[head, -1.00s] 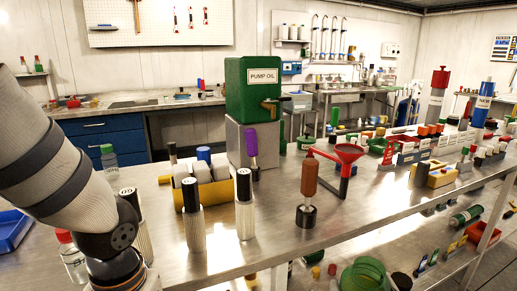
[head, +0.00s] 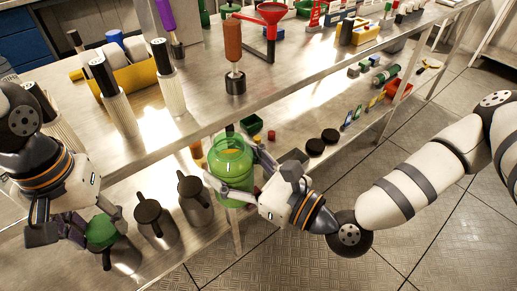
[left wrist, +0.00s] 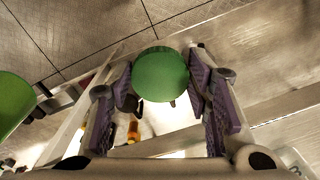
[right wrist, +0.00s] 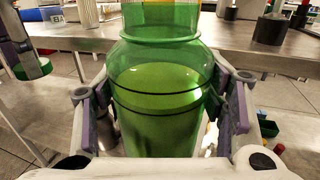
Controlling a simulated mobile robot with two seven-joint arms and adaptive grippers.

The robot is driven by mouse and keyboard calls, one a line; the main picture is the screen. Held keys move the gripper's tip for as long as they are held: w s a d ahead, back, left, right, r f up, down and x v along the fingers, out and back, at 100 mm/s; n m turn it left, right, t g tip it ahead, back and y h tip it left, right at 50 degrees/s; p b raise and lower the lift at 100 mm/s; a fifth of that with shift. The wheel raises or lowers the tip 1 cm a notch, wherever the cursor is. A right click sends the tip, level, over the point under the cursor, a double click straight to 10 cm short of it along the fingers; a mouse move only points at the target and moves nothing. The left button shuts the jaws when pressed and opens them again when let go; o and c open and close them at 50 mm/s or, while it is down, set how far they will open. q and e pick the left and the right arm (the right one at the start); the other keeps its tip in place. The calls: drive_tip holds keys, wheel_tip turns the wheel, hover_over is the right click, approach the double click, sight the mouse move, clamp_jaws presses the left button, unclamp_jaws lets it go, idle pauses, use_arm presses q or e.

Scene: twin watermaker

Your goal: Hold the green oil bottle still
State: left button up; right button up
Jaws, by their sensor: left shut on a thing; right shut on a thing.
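The green oil bottle (head: 232,160) is see-through, with darker green liquid inside, and stands upright in front of the long bench's front edge. My right gripper (head: 236,178) is shut around its body. The right wrist view shows the bottle (right wrist: 160,100) between both fingers, its wide neck at the top of the picture. My left gripper (head: 92,228) is shut on a round green cap (head: 101,231), apart from the bottle and to its left. In the left wrist view the cap (left wrist: 161,74) sits between the fingers, and part of the bottle (left wrist: 12,100) shows at the left edge.
Dark jugs (head: 155,220) stand between my grippers. Black discs (head: 322,142) and small parts lie on the lower shelf. Floor is clear at lower right.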

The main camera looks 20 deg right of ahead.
idle(0.4)
use_arm(q)
drive_tip(key=w+d+r+m, duration=0.5)
drive_tip(key=d+r, duration=0.1)
drive_tip(key=d, duration=0.5)
wheel_tip(320, 180, up, 10)
drive_tip(key=m, duration=0.5)
hover_over(222, 145)
drive_tip(key=shift+f, duration=2)
drive_tip(key=shift+f, duration=0.9)
